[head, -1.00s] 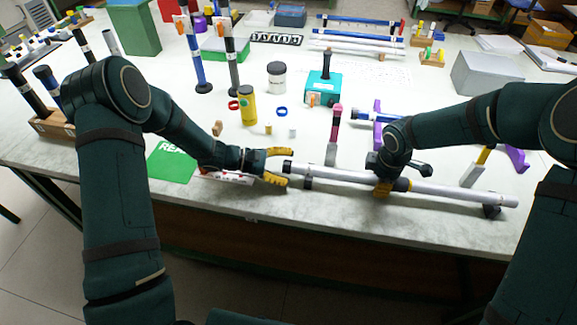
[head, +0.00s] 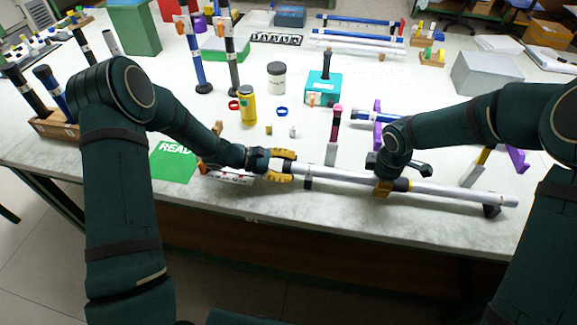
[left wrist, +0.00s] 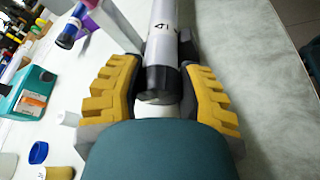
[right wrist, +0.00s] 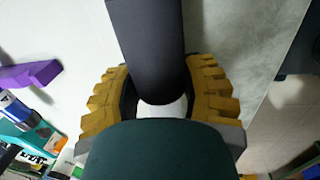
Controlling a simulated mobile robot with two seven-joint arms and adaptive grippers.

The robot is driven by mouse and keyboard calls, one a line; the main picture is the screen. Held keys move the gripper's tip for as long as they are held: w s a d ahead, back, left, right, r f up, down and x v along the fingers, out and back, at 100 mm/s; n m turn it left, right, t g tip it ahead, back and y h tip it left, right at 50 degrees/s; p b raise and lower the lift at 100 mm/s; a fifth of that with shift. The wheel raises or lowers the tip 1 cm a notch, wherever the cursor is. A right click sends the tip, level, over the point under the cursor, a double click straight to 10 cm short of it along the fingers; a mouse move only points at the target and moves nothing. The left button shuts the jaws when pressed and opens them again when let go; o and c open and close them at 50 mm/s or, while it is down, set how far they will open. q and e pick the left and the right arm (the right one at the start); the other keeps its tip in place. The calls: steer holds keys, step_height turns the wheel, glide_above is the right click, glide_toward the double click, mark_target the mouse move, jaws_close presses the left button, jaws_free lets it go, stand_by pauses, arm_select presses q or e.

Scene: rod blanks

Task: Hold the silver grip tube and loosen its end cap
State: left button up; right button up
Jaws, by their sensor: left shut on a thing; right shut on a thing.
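The silver grip tube (head: 345,174) lies level on low dark supports along the table's front edge. It also shows in the left wrist view (left wrist: 165,45). Its dark end cap (left wrist: 158,85) sits at the tube's left end. My left gripper (head: 282,166) is shut around that end; in the left wrist view its yellow fingers (left wrist: 160,85) flank the cap. My right gripper (head: 383,186) is shut from above around the tube's middle, next to a black section (right wrist: 150,45) that fills the right wrist view. The fingers partly hide the cap and the tube's middle.
A teal box (head: 322,91), a yellow jar (head: 248,106) and a white jar with a dark lid (head: 276,76) stand behind the tube. A green card (head: 174,163) lies left of my left gripper. Purple stands (head: 518,160) are at the right. The front edge is close.

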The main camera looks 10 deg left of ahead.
mark_target(289, 163)
arm_select(q)
steer(key=shift+n+g, duration=0.8)
steer(key=shift+n, duration=0.3)
steer(key=o, duration=0.9)
steer(key=shift+o, duration=0.2)
steer(key=shift+r, duration=0.1)
step_height(289, 163, up, 10)
steer(key=shift+f, duration=0.1)
arm_select(e)
steer(key=o, duration=1.3)
